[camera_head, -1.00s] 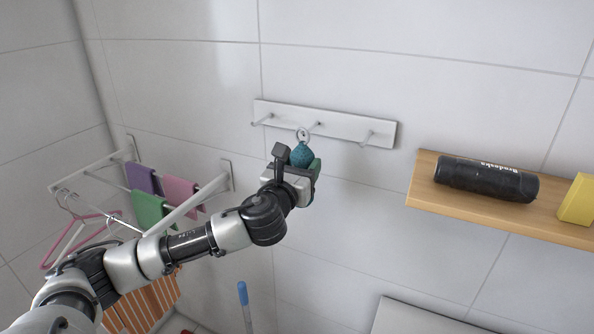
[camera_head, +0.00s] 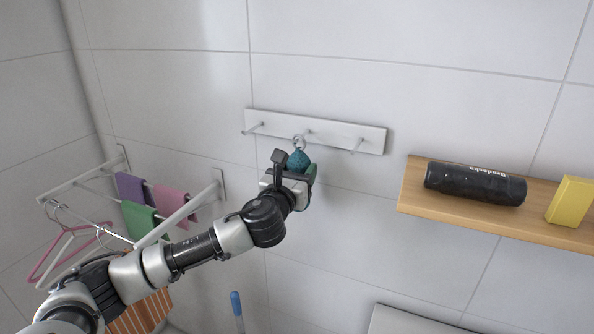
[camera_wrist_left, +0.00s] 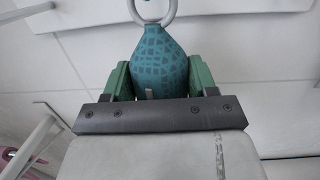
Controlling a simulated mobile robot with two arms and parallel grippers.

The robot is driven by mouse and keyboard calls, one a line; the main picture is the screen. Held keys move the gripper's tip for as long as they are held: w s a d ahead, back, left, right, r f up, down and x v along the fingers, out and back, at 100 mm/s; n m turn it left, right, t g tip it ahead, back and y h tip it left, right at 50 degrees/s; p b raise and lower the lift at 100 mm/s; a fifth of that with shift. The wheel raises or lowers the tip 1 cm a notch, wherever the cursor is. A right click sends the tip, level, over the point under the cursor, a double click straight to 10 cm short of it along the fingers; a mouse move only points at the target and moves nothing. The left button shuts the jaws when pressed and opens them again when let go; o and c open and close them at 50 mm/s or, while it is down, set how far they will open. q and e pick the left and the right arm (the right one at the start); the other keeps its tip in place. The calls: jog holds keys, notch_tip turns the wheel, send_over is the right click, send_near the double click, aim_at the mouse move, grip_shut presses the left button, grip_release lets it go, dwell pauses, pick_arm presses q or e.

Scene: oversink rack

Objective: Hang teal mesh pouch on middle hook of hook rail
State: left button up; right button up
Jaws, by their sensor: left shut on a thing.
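The teal mesh pouch (camera_head: 298,161) is held upright in my left gripper (camera_head: 300,170), its metal ring (camera_head: 299,142) on top. In the left wrist view the pouch (camera_wrist_left: 159,62) sits between the two green fingers of the left gripper (camera_wrist_left: 159,78), which touch its sides. The white hook rail (camera_head: 350,133) is on the wall just behind and above, with three pegs. The ring overlaps the middle hook (camera_head: 307,133) in the head view; I cannot tell whether it is around the hook or in front of it. My right gripper is not in view.
A wooden shelf (camera_head: 415,200) at right carries a black bottle (camera_head: 475,184) and a yellow box (camera_head: 570,201). At left a wall rack holds purple (camera_head: 130,187), green (camera_head: 143,222) and pink (camera_head: 174,205) cloths, with hangers (camera_head: 62,250). The wall around the rail is clear.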

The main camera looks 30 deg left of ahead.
pick_arm(q)
jog(key=shift+f, duration=0.3)
jog(key=o, duration=1.1)
jog(key=shift+w, duration=0.1)
jog(key=shift+c, duration=0.2)
jog(key=shift+r, duration=0.1)
jog(key=s+f+b, duration=0.1)
jog(key=s+b, duration=0.2)
jog(key=s, duration=0.7)
jog(key=shift+s+d+f+b, duration=0.25)
jog(key=shift+s+d+b, duration=0.1)
jog(key=shift+d, duration=0.1)
